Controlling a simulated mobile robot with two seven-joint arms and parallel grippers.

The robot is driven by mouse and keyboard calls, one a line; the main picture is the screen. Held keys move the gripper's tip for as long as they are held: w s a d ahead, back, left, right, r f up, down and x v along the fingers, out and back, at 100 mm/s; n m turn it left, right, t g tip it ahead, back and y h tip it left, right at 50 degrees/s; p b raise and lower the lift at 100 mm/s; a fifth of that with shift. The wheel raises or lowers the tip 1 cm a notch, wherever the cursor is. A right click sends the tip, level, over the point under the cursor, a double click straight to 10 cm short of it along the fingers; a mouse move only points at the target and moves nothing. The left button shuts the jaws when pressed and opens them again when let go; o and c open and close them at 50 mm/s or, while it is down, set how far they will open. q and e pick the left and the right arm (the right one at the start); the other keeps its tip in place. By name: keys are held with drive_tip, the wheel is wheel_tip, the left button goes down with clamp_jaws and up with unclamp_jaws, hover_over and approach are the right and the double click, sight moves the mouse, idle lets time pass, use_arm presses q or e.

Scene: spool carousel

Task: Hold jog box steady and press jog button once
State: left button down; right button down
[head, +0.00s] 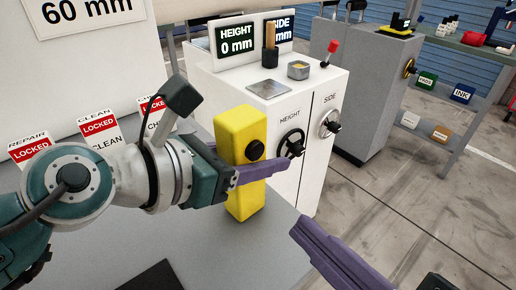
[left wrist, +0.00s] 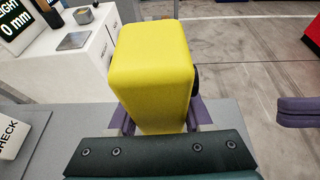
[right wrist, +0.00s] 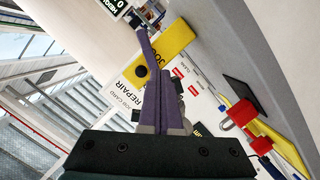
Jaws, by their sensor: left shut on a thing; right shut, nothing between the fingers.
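The jog box is an upright yellow block (head: 240,124) on the grey table. Its round black jog button (head: 255,150) is on the face toward the right. My left gripper (head: 258,170) is shut on the box from the left, one purple finger crossing the button face just below the button. The left wrist view shows the box (left wrist: 152,75) between the fingers, with the button mostly hidden at its right edge. My right gripper (head: 302,228) is shut and empty, in front and to the right of the box, apart from it. The right wrist view shows the button (right wrist: 140,71) beyond its fingers (right wrist: 160,82).
A white cabinet (head: 318,108) with HEIGHT and SIDE handwheels and displays stands behind the box. LOCKED cards (head: 98,124) stand at the back left of the grey table (head: 225,250). A grey machine (head: 370,90) and shelves are farther right, with open floor between.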

sight(256, 152)
drive_tip(key=d+r+m+h, duration=0.1)
drive_tip(key=m+h, duration=0.1)
drive_tip(key=m, duration=0.1)
drive_tip(key=r+m+h, duration=0.1)
drive_tip(key=m+h, duration=0.2)
drive_tip(key=s+d+r+m+h, duration=0.1)
drive_tip(key=m+h, duration=0.2)
drive_tip(key=shift+s+d+r+t, duration=0.1)
drive_tip(key=shift+d+r+t, duration=0.15)
drive_tip(key=shift+d+t, duration=0.1)
drive_tip(key=shift+a, duration=0.1)
drive_tip(key=w+a, duration=0.5)
drive_tip(key=w, duration=0.2)
drive_tip(key=shift+a, duration=0.2)
idle(1.6)
drive_tip(key=shift+w+a, duration=0.25)
drive_tip(key=shift+w, duration=0.05)
